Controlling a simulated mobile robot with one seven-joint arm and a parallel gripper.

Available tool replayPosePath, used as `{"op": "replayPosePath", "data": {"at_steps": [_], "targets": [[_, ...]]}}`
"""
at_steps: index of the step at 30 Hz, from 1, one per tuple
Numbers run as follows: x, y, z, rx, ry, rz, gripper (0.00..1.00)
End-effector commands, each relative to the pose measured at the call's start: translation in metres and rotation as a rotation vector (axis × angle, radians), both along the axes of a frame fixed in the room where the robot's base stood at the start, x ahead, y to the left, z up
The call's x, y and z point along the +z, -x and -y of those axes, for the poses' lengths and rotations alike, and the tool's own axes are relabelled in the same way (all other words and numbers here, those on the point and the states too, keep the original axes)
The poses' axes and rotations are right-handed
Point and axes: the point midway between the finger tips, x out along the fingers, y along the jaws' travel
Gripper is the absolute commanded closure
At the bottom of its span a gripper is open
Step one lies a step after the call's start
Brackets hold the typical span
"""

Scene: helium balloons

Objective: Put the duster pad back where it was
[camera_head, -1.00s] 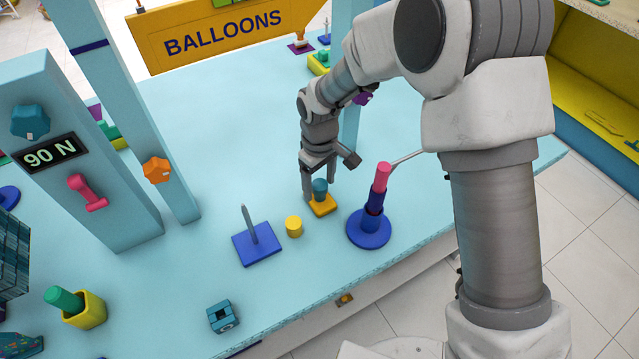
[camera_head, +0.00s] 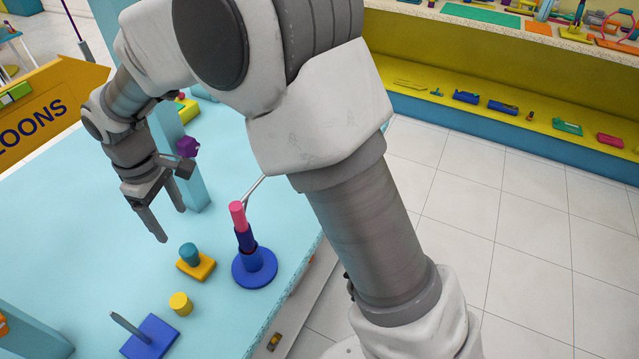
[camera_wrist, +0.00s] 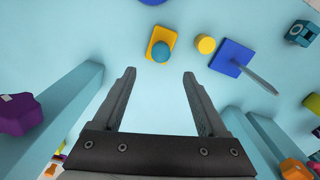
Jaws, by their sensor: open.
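The duster pad, an orange-yellow block (camera_head: 207,269) with a teal knob (camera_head: 189,253), lies flat on the light blue counter. It also shows in the wrist view, ahead of the fingertips, as a yellow block (camera_wrist: 158,34) with its knob (camera_wrist: 161,53). My gripper (camera_head: 174,226) is open and empty, above the counter and apart from the pad. In the wrist view its two fingers (camera_wrist: 160,73) are spread with bare counter between them.
A blue stand (camera_head: 254,270) with a pink-topped post is right of the pad. A yellow cylinder (camera_head: 180,303) and a blue plate with a grey spike (camera_head: 150,338) stand nearer. A light blue post (camera_head: 195,180) rises behind my gripper. The counter (camera_head: 75,225) at left is clear.

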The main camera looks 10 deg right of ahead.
Motion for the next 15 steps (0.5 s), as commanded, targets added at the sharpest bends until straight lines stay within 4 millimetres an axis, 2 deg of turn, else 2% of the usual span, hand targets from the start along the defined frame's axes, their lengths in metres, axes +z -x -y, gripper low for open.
{"op": "replayPosePath", "data": {"at_steps": [5,10,15], "targets": [[0.033,-0.008,0.036,-0.097,-0.017,0.047,0.25],[0.082,-0.006,0.102,-0.272,-0.045,0.121,0.25],[0.121,0.011,0.167,-0.460,-0.082,0.192,0.25]]}}
